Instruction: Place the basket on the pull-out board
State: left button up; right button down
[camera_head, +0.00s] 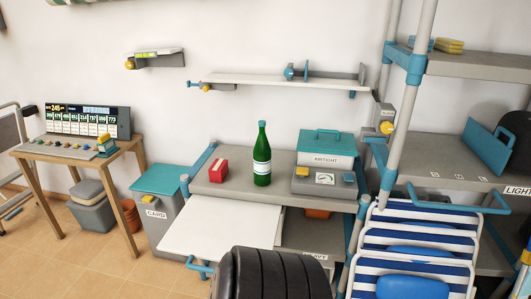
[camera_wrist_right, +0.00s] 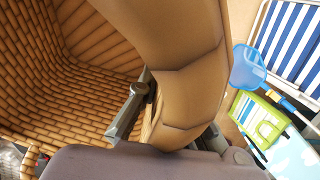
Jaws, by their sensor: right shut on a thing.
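The pull-out board (camera_head: 225,228) is a white slab extending from under the grey worktop in the head view. Its visible top is bare. The brown woven basket (camera_wrist_right: 50,95) fills the left of the right wrist view, with its inside wall showing. Its thick tan handle (camera_wrist_right: 180,45) crosses the middle of that view. My right gripper (camera_wrist_right: 176,112) is shut on the handle, with a finger on each side of it. The basket and right gripper do not show in the head view. My left gripper is in neither view.
A green bottle (camera_head: 262,160), a red box (camera_head: 217,171) and a teal-lidded case (camera_head: 325,148) stand on the worktop behind the board. A teal-lidded bin (camera_head: 160,178) stands to its left. Blue-striped folded chairs (camera_head: 415,250) are at right. A black ribbed shape covers the board's near right corner.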

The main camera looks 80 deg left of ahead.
aim_at(223, 223)
jog(key=j+u, duration=0.15)
jog(key=u, duration=2.6)
jog(key=i+j+u, duration=0.15)
jog(key=i, duration=0.4)
jog(key=i+j+u, duration=0.2)
jog(key=i, duration=0.3)
